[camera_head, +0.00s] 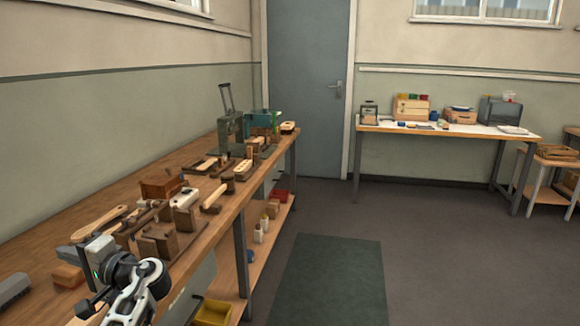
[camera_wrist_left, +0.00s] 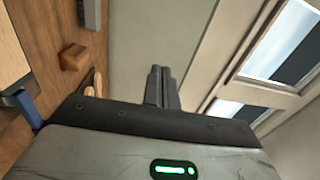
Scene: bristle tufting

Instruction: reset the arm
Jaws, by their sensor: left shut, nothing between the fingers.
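My left gripper (camera_head: 84,236) is at the lower left of the head view, above the near part of the long wooden workbench (camera_head: 250,192). In the left wrist view its two dark fingers (camera_wrist_left: 160,72) are together with nothing between them. They point toward the green-grey wall, apart from the items on the bench. The wrist view is turned sideways, with the bench top on its left and a window on its right. My right gripper is in neither view.
Wooden brush parts and blocks crowd the bench, including a brush body (camera_head: 100,222) by the gripper and a reddish block (camera_head: 68,275). A green press (camera_head: 231,128) stands farther back. A yellow bin (camera_head: 212,313) sits below. The floor around the green mat (camera_head: 330,280) is clear.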

